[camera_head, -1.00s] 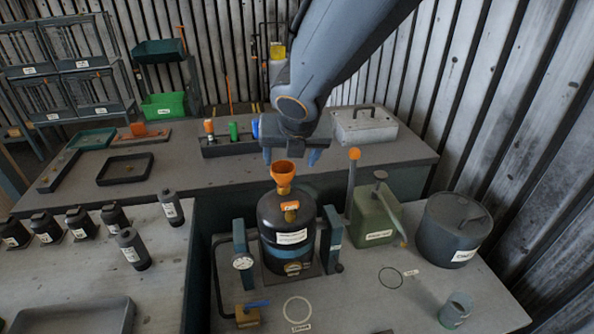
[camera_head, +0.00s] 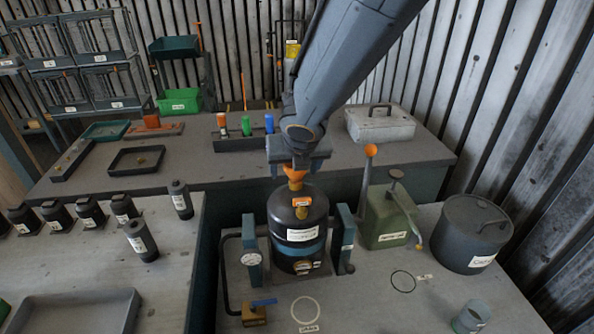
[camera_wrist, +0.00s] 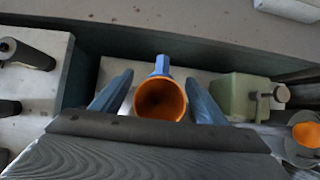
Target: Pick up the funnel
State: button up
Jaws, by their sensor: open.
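The orange funnel (camera_head: 295,172) stands upright on top of the black tank (camera_head: 298,222), its lower end at the tank's top. In the wrist view I look down into the round orange mouth of the funnel (camera_wrist: 160,99). My gripper (camera_head: 297,166) is open, right over the funnel, and hides part of its rim in the head view. In the wrist view my gripper's two blue fingers (camera_wrist: 158,97) stand on either side of the funnel, with a gap on each side. A short blue piece shows just beyond the rim; I cannot tell what it belongs to.
Blue uprights (camera_head: 343,239) flank the tank, the left one with a gauge (camera_head: 252,259). A green box with levers (camera_head: 387,222) and a grey lidded pot (camera_head: 470,235) stand to the right. The back bench (camera_head: 225,175) carries bottles, trays and a grey case (camera_head: 380,125).

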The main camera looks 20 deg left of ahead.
jog(key=c, duration=0.9)
jog(key=shift+r, duration=0.15)
